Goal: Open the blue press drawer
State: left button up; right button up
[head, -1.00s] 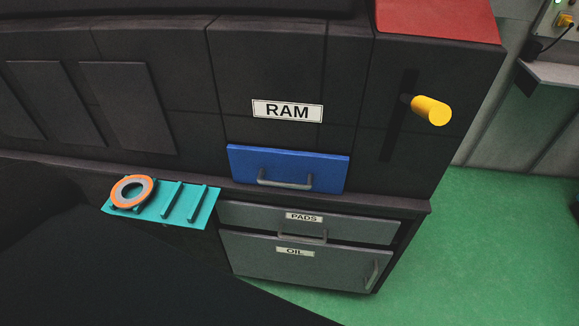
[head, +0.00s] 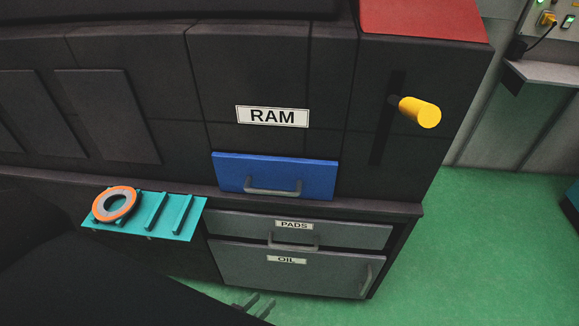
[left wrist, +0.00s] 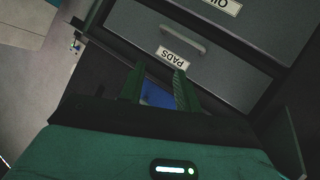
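The blue press drawer (head: 275,175) sits in the black machine front below the RAM label, its grey bar handle (head: 273,190) low on its face. It appears closed. My left gripper (head: 256,306) shows at the bottom edge of the head view, below and in front of the drawers, apart from the handle. In the left wrist view its two fingers (left wrist: 157,88) are spread with nothing gripped. A patch of the blue drawer (left wrist: 157,94) shows between them, the rest hidden. My right gripper is not in view.
Grey PADS drawer (head: 350,235) and OIL door (head: 320,275), both with handles, lie below the blue drawer. A teal rack (head: 178,226) with an orange-and-grey ring (head: 115,204) juts out at left. A yellow knob (head: 420,112) sticks out upper right.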

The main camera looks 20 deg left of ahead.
pick_arm(q)
jog(key=w+r+n+t+b, duration=0.2)
jog(key=w+r+n+t, duration=0.2)
jog(key=w+n, duration=0.3)
jog(key=n+t+y+b, duration=0.25)
jog(key=n+y, duration=0.55)
jog(key=n, duration=0.4)
send_near(274, 193)
jog(key=w, duration=0.3)
jog(key=x, duration=0.2)
jog(key=p+x, duration=0.1)
jog(key=x, duration=0.3)
jog(key=shift+w+a+r, duration=0.1)
jog(key=shift+a, duration=0.3)
jog(key=shift+w+a, duration=0.2)
jog(key=shift+w, duration=0.4)
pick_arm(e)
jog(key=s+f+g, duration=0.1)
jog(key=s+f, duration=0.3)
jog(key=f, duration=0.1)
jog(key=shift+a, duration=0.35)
pick_arm(q)
jog(key=shift+c, duration=0.4)
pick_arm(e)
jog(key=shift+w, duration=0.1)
pick_arm(q)
grip_shut()
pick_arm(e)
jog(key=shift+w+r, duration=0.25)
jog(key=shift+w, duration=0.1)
